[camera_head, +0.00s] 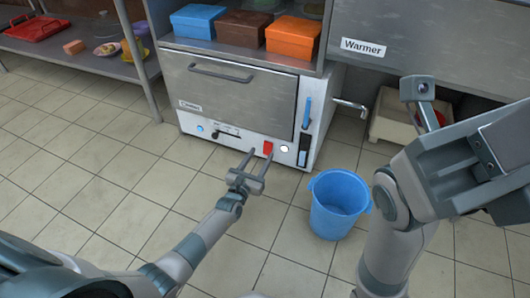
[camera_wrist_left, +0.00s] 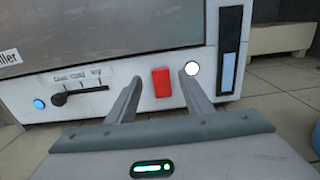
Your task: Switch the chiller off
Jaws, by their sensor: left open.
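The chiller (camera_head: 240,100) is a steel cabinet with a wide door, a bar handle and a white control strip below. My left gripper (camera_head: 260,157) is open and empty in front of the strip, pointing at the red switch. In the left wrist view the red switch (camera_wrist_left: 161,82) shows between the two fingers, with the white round (camera_wrist_left: 192,68) just right of the right finger. I cannot tell whether the fingers touch the panel.
A blue bucket (camera_head: 339,204) stands on the tiled floor right of my left gripper. Blue, brown and orange boxes (camera_head: 292,38) sit above the chiller. A warmer (camera_head: 430,45) is at upper right, a shelf (camera_head: 85,62) at upper left. My right arm fills the right side.

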